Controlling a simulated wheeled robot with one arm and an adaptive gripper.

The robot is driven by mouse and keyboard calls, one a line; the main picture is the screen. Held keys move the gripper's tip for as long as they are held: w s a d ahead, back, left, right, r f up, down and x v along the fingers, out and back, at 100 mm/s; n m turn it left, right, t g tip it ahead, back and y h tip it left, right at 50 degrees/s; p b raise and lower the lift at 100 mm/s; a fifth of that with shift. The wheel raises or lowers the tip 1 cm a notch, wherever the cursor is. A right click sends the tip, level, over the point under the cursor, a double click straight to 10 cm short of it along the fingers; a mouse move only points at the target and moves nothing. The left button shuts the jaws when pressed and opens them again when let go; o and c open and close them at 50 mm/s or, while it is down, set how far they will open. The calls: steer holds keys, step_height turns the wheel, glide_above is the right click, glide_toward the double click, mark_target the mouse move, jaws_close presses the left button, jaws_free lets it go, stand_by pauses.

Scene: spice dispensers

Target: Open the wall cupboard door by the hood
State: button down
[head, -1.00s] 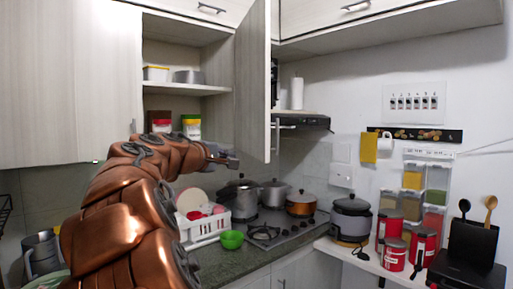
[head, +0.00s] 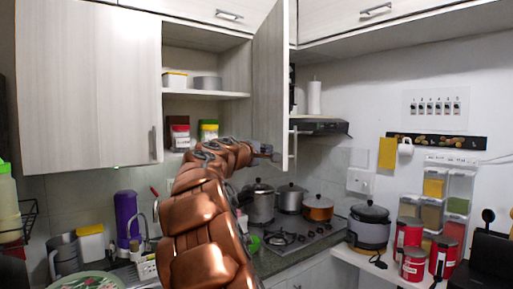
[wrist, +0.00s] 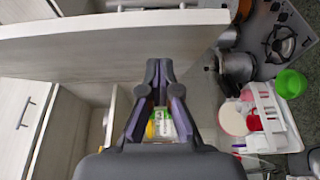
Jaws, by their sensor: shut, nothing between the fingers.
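The wall cupboard door (head: 270,75) by the hood stands swung open, showing the shelves inside. Its handle (head: 293,145) is on the outer face near the free edge. My gripper (head: 274,153) is at the door's lower part, on its inner side, and overlaps it in the head view; whether it touches is unclear. In the wrist view the door (wrist: 100,38) is a broad pale panel across the top, just beyond the fingertips. My gripper (wrist: 159,68) is shut and empty, and the handle (wrist: 150,4) shows past the panel.
The cupboard shelf (head: 205,94) holds a few containers. The hood (head: 320,126) is right of the door, with pots on the stove (head: 300,235) below. A closed cupboard door (head: 88,90) is on the left. A dish rack (wrist: 275,118) and green bowl (wrist: 290,83) are below.

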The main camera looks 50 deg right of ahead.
mark_target(281, 148)
steer(key=shift+s+d+p, duration=0.3)
steer(key=shift+s+d, duration=0.75)
steer(key=shift+d, duration=0.05)
